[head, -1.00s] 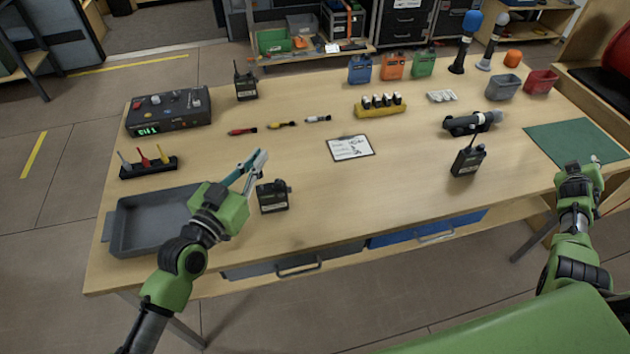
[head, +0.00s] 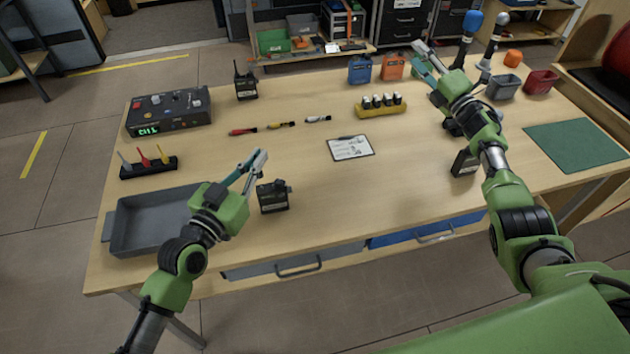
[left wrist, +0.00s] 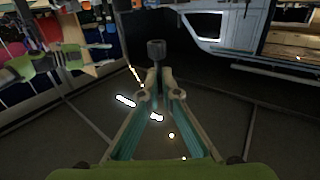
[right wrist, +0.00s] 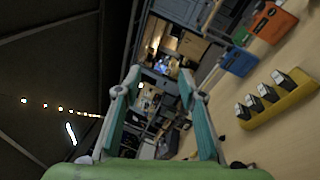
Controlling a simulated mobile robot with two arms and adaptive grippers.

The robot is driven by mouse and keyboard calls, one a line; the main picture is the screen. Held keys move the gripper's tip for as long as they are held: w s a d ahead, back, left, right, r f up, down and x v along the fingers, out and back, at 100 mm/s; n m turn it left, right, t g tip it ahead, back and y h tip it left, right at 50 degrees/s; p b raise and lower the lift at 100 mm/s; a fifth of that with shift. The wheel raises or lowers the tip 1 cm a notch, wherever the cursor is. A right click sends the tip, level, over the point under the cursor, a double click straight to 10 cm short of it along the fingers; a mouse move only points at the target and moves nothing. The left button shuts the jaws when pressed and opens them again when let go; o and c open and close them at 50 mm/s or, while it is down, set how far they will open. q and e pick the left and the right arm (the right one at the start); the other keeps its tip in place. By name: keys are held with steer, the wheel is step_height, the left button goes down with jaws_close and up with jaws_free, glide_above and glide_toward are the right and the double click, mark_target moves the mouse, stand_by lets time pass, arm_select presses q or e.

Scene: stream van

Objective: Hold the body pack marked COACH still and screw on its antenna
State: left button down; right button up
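A dark body pack (head: 273,197) without a tall antenna stands at the table's front middle. A second pack (head: 246,85) with a thin antenna stands at the back left. A third pack (head: 463,163) is partly hidden behind my right arm. I cannot read their labels, so I cannot tell which is COACH. My left gripper (head: 262,156) is just above and left of the front pack. In the left wrist view it is closed on a small dark cylindrical piece (left wrist: 156,47), apparently an antenna. My right gripper (head: 418,52) is open and empty over the table's back right.
A grey tray (head: 150,247) lies at front left, below a control box (head: 170,118). A clipboard (head: 350,148) lies mid-table. A yellow holder (head: 382,110) and blue and orange boxes (head: 360,69) stand near my right gripper. The green mat (head: 575,143) is clear.

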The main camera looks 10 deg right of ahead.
steer(key=s+a+f+n+g+y, duration=0.1)
steer(key=a+f+n+g+y, duration=0.2)
steer(key=a+n, duration=0.4)
steer(key=a+f+n+g+y, duration=0.2)
steer(key=a+n+y, duration=0.2)
steer(key=a, duration=0.4)
steer(key=n+g+y, duration=0.3)
steer(key=n+g, duration=1.2)
steer(key=n, duration=0.4)
glide_toward(279, 198)
steer(key=shift+w+f, duration=0.4)
steer(key=shift+f, duration=0.2)
steer(key=shift+w+f, duration=0.4)
steer(key=shift+f, duration=0.2)
steer(key=shift+x, duration=4.95)
steer(key=shift+r, duration=0.1)
jaws_close()
